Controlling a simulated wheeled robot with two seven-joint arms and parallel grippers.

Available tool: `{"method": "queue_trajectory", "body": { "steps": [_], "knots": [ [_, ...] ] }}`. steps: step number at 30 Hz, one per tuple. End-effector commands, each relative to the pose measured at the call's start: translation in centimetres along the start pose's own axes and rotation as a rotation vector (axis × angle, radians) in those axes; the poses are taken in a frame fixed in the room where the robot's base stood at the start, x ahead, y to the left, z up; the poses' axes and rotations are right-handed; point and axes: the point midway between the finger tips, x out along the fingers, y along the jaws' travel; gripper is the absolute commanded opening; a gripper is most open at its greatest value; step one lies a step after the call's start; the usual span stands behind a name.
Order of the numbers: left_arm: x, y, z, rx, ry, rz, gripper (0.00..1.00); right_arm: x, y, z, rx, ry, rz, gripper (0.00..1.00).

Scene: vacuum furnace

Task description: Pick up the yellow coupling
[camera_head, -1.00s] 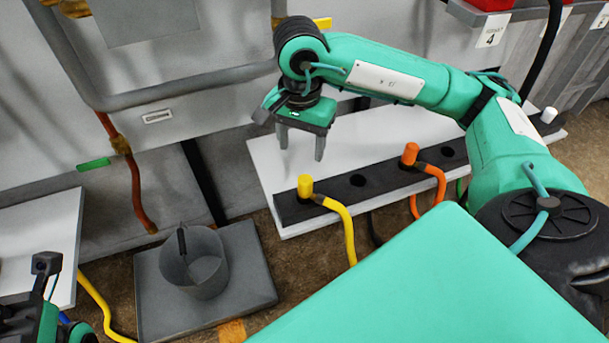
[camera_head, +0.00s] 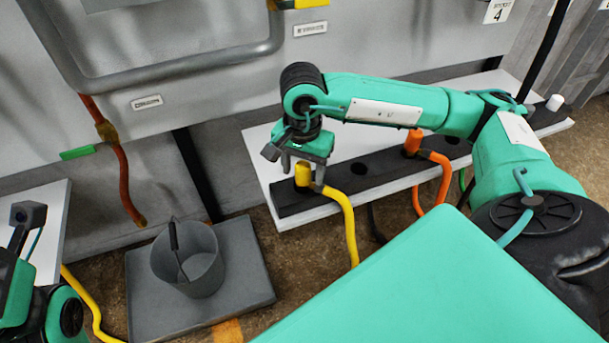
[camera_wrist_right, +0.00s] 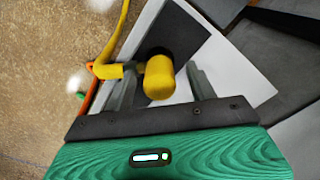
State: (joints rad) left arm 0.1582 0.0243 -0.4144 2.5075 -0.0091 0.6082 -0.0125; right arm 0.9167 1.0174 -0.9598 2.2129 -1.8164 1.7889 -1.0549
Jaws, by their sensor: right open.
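The yellow coupling (camera_head: 303,174) stands upright on the dark strip of the white shelf, with a yellow hose (camera_head: 347,222) running from its side. My right gripper (camera_head: 303,172) is open and pointing down over it. In the right wrist view the coupling (camera_wrist_right: 159,78) lies between the two fingers of my right gripper (camera_wrist_right: 163,88), with a gap visible on its right side. The yellow hose passes by the left finger there; I cannot tell whether they touch. Of my left arm only a part shows at the lower left; its gripper fingers are not in view.
An orange coupling (camera_head: 412,143) with an orange hose stands further right on the same dark strip (camera_head: 375,176). A grey bucket (camera_head: 188,262) stands on a grey plate (camera_head: 140,300) to the left. The furnace wall with a pipe handle (camera_head: 170,77) rises behind.

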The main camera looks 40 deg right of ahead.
Motion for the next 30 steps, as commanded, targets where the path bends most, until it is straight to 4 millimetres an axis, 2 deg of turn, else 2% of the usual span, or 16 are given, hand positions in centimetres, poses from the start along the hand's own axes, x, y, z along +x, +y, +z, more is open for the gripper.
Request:
{"method": "queue_trajectory", "body": {
  "steps": [8,15,17,25,30],
  "knots": [
    [0.1,0.1,0.0,-0.003,0.002,0.001,0.36,0.2,0.0,0.0,0.000,0.000,0.000,0.57],
    [0.1,0.1,0.0,-0.003,0.003,0.001,0.36,0.2,0.0,0.0,0.000,0.000,0.000,0.10],
    [0.1,0.1,0.0,-0.003,0.003,0.001,0.36,0.2,0.0,0.0,0.000,0.000,-0.001,0.01],
    [0.2,0.1,0.0,-0.002,0.005,0.001,0.36,0.0,0.0,0.0,0.000,0.000,-0.001,0.01],
    [0.7,-0.2,-0.1,0.004,0.010,-0.002,0.36,-1.3,0.0,0.0,0.000,0.001,-0.001,0.01]
  ]
}}
